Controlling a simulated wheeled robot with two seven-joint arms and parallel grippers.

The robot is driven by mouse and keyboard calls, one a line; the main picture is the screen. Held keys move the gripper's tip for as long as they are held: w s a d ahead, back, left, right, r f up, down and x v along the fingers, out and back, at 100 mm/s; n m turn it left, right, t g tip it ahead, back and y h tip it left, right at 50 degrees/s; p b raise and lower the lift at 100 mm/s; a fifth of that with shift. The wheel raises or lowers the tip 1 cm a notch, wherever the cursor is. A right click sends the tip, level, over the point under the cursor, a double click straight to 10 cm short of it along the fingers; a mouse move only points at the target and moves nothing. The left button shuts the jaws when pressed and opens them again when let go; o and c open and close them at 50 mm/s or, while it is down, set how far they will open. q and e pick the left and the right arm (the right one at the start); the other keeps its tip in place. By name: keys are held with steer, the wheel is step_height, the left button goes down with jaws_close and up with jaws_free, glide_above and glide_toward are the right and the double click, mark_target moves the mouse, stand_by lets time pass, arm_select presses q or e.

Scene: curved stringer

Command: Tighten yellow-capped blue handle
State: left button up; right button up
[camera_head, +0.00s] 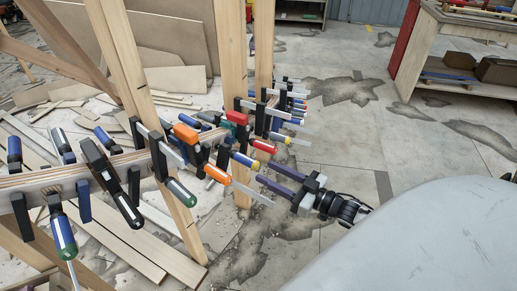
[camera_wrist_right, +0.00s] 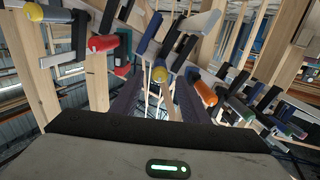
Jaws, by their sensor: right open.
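The yellow-capped blue handle (camera_head: 243,159) belongs to a clamp on the curved wooden stringer, near the middle of the head view. Its yellow cap points toward my right gripper (camera_head: 265,172). The right gripper is open, with its two long dark fingers reaching left toward the handle's end. In the right wrist view the yellow cap (camera_wrist_right: 160,74) shows between the two fingers, near their tips. I cannot tell whether either finger touches it. My left gripper is not in view.
Several other clamps line the stringer (camera_head: 80,178), with an orange handle (camera_head: 186,133) and a red handle (camera_head: 264,146) close by. Upright wooden posts (camera_head: 231,50) stand behind. A workbench (camera_head: 438,50) is at back right. Concrete floor right of the clamps is open.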

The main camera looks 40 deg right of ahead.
steer(key=shift+v, duration=0.85)
steer(key=p+v, duration=0.1)
steer(key=v, duration=0.3)
steer(key=shift+s+r+p, duration=0.1)
steer(key=shift+p, duration=0.2)
